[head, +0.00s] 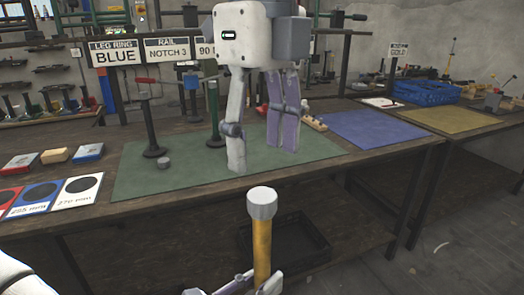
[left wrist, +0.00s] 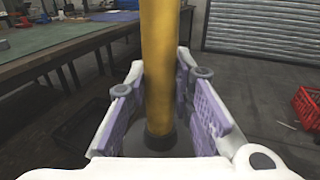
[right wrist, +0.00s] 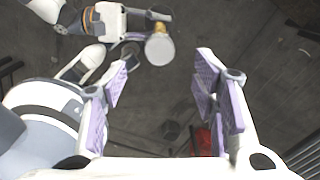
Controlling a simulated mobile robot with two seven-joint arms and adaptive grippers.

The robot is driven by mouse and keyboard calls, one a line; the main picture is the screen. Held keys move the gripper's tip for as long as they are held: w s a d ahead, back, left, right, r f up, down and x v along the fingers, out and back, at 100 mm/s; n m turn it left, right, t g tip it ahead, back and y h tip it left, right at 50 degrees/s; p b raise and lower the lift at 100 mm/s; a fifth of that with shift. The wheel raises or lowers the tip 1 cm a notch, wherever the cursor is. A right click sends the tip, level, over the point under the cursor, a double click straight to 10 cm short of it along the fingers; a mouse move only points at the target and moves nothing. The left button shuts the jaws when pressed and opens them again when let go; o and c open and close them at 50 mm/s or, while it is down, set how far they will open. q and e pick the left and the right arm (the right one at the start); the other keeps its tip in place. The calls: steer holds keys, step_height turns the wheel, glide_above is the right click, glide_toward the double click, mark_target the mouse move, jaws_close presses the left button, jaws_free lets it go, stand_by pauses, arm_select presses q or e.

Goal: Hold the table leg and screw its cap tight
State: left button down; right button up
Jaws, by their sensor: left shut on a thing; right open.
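The table leg (head: 262,250) is a yellow upright rod in front of the workbench. A grey cap (head: 262,203) sits on its top end; how tight it is cannot be told. My left gripper (head: 257,284) is shut on the leg below the cap. The left wrist view shows the leg (left wrist: 159,65) between the finger pads, with a dark lower end. My right gripper (head: 260,158) is open and empty, fingers pointing down, above and behind the cap in the head view. The right wrist view shows the cap (right wrist: 159,49) from above, beyond the open fingers.
The workbench has a green mat (head: 140,183), a blue mat (head: 370,128) and a yellow mat (head: 455,120). A small grey piece (head: 164,162) and several upright stands occupy the green mat. A blue crate (head: 425,93) is at the back right. A dark tray (head: 285,243) lies under the bench.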

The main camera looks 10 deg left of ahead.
steer(key=shift+r, duration=2.3)
steer(key=w+d+f+n+t+h, duration=0.2)
steer(key=w+d+f+t+h, duration=0.15)
steer(key=w+d+f, duration=0.55)
steer(key=w+d+f+n+t+h, duration=0.15)
steer(key=w+d+f+h, duration=0.4)
steer(key=f, duration=0.65)
steer(key=w+d+f+n+t+y, duration=0.1)
steer(key=d+f+n+t, duration=0.2)
steer(key=f, duration=0.4)
steer(key=w+d+f+n+t+y, duration=0.1)
steer(key=d+f+n, duration=0.25)
steer(key=f, duration=0.25)
steer(key=s+d+f+n+g+y, duration=0.25)
steer(key=s+f+n, duration=0.25)
steer(key=s+f, duration=0.55)
steer(key=s+d+f+n+g+y, duration=0.1)
steer(key=s+f+n+g+y, duration=0.15)
steer(key=s+f+n, duration=0.6)
steer(key=s+d+n+g+y, duration=0.1)
steer(key=s+g, duration=0.5)
steer(key=s, duration=2.2)
steer(key=shift+s+d+f+g+y, duration=0.3)
steer(key=shift+d+y, duration=0.2)
steer(key=shift+d, duration=0.25)
